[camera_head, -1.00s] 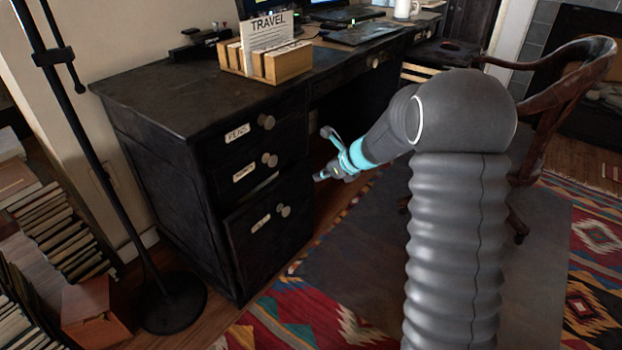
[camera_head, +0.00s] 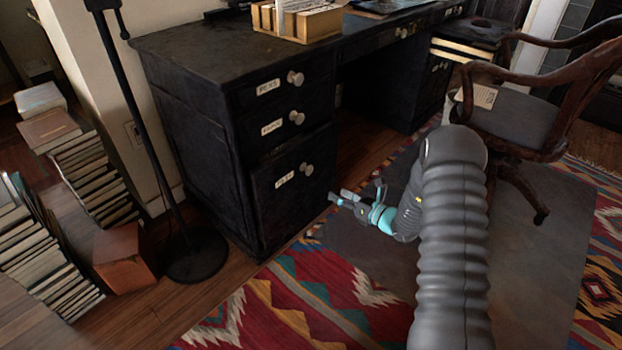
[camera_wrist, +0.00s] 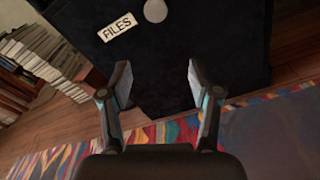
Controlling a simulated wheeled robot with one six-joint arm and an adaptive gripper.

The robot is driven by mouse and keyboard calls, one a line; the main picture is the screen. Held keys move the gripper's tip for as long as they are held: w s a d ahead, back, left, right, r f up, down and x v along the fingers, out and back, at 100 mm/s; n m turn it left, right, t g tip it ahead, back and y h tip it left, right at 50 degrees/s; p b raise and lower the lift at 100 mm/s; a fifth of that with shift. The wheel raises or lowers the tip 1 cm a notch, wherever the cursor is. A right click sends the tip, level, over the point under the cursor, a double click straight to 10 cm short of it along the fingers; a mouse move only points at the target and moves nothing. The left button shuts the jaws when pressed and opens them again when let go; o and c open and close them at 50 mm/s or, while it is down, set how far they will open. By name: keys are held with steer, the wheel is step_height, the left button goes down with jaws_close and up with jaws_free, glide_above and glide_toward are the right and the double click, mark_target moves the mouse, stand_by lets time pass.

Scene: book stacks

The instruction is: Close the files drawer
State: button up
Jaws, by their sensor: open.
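The files drawer (camera_head: 265,200) is the large bottom drawer in the left pedestal of the dark desk. It has a round pale knob (camera_head: 307,169) and a paper label. In the wrist view the files drawer (camera_wrist: 190,50) fills the upper middle, with its "FILES" label (camera_wrist: 117,27) readable. In the head view no clear gap shows above its front, which looks about flush with the drawers above. My gripper (camera_head: 357,192) is open and empty, low in front and to the right of the drawer. The gripper's two fingers (camera_wrist: 158,68) are spread below the knob, apart from it.
Two smaller drawers (camera_head: 268,105) sit above. A floor lamp base (camera_head: 195,258) and book stacks (camera_head: 45,250) stand left. A wooden chair (camera_head: 510,110) is at right. A patterned rug (camera_head: 290,300) covers the floor in front.

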mark_target(311, 171)
steer(key=shift+n+t+y, duration=0.3)
steer(key=shift+n+t, duration=0.1)
steer(key=shift+n, duration=0.2)
steer(key=x, duration=0.4)
steer(key=r+x, duration=0.1)
steer(key=x, duration=0.4)
steer(key=r+x, duration=0.1)
steer(key=x, duration=0.4)
steer(key=shift+w+d, duration=0.25)
jaws_close()
